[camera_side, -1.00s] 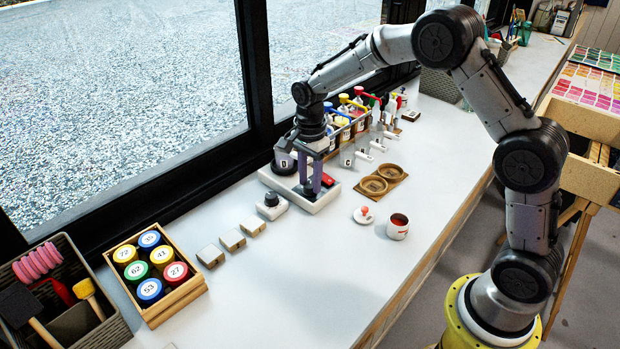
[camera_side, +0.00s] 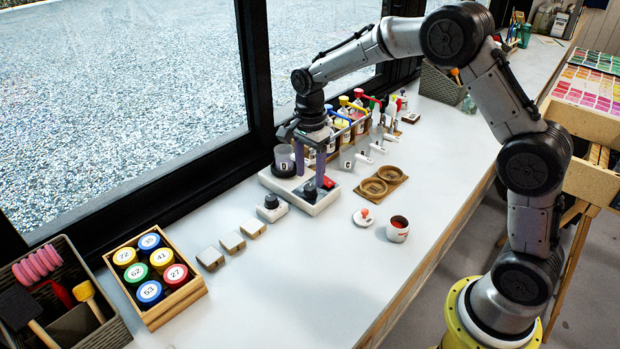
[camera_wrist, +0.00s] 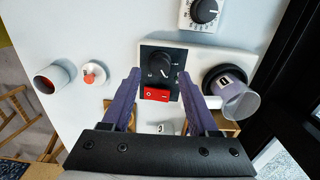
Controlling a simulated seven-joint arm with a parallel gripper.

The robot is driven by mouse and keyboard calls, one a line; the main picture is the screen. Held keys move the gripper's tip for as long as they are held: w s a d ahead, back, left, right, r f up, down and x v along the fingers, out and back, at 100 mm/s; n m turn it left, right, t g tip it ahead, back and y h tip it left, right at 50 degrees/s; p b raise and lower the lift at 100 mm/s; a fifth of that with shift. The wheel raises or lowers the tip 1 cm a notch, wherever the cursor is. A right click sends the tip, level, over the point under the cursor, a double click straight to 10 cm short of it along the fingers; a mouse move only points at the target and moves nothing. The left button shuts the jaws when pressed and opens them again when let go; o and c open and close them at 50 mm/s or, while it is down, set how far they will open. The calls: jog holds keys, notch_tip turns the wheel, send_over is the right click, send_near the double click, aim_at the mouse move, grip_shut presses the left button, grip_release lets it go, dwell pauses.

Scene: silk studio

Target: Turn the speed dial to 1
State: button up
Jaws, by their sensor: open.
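The speed dial is a black knob (camera_wrist: 160,65) on a dark panel (camera_wrist: 182,62) beside a red switch (camera_wrist: 156,94), on a white machine base (camera_side: 325,204). A pale mark shows on the knob; the numbers around it are too small to read. My gripper (camera_wrist: 159,73) is open, with its purple fingers on either side of the knob in the wrist view. In the side view my gripper (camera_side: 311,182) points down over the panel, and the fingers partly hide it. Whether the fingers touch the knob cannot be told.
A clear cup (camera_side: 284,158) stands on the base's round black plate, left of my fingers. A separate white box with a black dial (camera_side: 271,202) sits in front.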

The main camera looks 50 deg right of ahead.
aim_at(310, 187)
jog(key=shift+r, duration=0.5)
jog(key=n, duration=0.4)
jog(key=shift+n, duration=0.4)
jog(key=n, duration=0.4)
jog(key=shift+r, duration=0.15)
jog(key=n, duration=0.4)
jog(key=shift+r+n, duration=0.1)
jog(key=shift+n, duration=0.3)
jog(key=n, duration=0.4)
jog(key=shift+r, duration=0.15)
jog(key=shift+f, duration=2.4)
